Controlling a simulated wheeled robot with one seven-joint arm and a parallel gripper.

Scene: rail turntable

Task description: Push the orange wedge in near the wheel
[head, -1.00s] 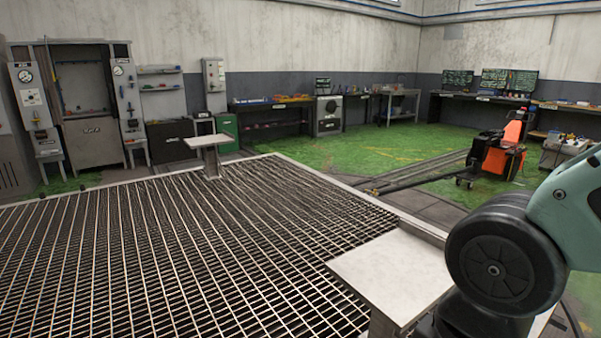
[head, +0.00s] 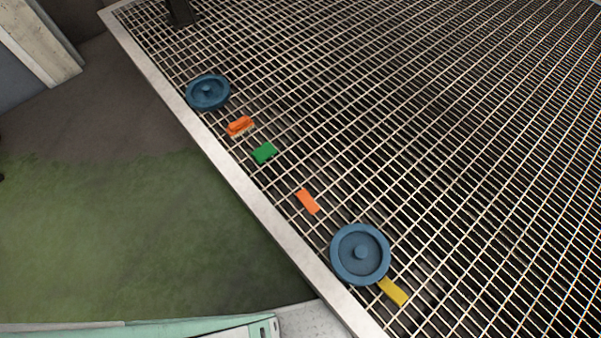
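Two blue wheels lie on the metal grating, a larger-looking near one (head: 360,254) and a farther one (head: 208,92). A flat orange piece (head: 307,201), which looks like a wedge, lies up and left of the near wheel with a gap between them. A second orange piece (head: 240,127), more block-like, lies just below and right of the far wheel, apart from it. I cannot tell for sure which orange piece is the wedge. A yellow piece (head: 393,291) lies against or very close to the near wheel's lower right. My gripper is not in view.
A green block (head: 264,153) lies between the two orange pieces. The grating (head: 450,130) is bare to the right. A pale metal edge (head: 240,200) borders it on the left, with green floor (head: 120,235) beyond. A dark post (head: 182,12) stands at the top.

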